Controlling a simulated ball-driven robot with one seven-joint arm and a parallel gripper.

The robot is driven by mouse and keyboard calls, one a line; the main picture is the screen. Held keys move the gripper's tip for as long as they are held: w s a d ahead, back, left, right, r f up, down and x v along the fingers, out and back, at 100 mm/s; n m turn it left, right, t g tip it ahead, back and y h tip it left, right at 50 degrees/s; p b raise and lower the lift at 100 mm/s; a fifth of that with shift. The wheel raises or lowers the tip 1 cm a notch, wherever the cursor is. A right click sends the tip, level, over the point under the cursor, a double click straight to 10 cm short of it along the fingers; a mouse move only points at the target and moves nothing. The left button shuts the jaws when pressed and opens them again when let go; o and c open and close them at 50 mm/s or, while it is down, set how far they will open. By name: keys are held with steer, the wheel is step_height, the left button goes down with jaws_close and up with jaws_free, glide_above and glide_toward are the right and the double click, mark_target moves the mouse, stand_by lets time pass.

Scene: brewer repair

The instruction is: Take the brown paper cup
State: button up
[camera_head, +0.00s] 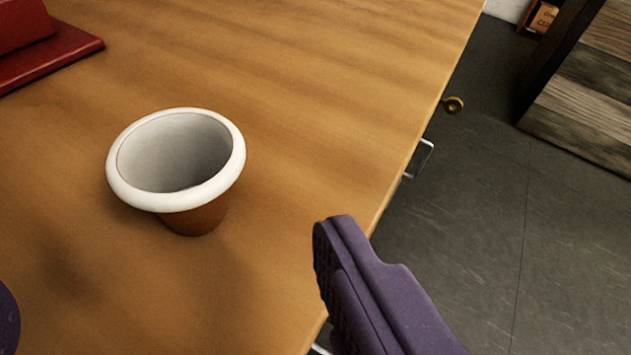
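The brown paper cup (192,218) stands upright on the wooden table, left of the middle of the view. It has a thick white rim and a pale inside that looks empty. My gripper (165,278) is open. Its purple right finger shows to the right of the cup, near the table's edge. Only a small dark purple piece of its left finger shows at the lower left edge of the picture. The cup is between the two fingers in the picture and farther from the camera. Neither finger touches it.
The wooden table (300,110) is bare around the cup. A red object with a flat base (50,58) is at the upper left. Beyond lie dark floor and a wooden-planked piece (590,100).

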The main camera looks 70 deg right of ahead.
mark_target(178, 118)
steer(key=b+x, duration=0.1)
steer(key=x, duration=0.1)
steer(key=b+x, duration=0.1)
steer(key=x, duration=0.2)
steer(key=b+x, duration=0.1)
steer(key=x, duration=0.2)
steer(key=shift+w+r+b, duration=0.15)
steer(key=shift+r+b, duration=0.15)
steer(key=c, duration=1.1)
steer(key=shift+r, duration=0.1)
steer(key=shift+r+p, duration=0.5)
steer(key=shift+r, duration=0.1)
step_height(178, 118, up, 2)
steer(key=shift+r+p, duration=0.15)
steer(key=shift+p, duration=0.6)
steer(key=s+r+p, duration=0.1)
steer(key=s+p, duration=1.2)
steer(key=s, duration=0.3)
steer(key=shift+r, duration=0.25)
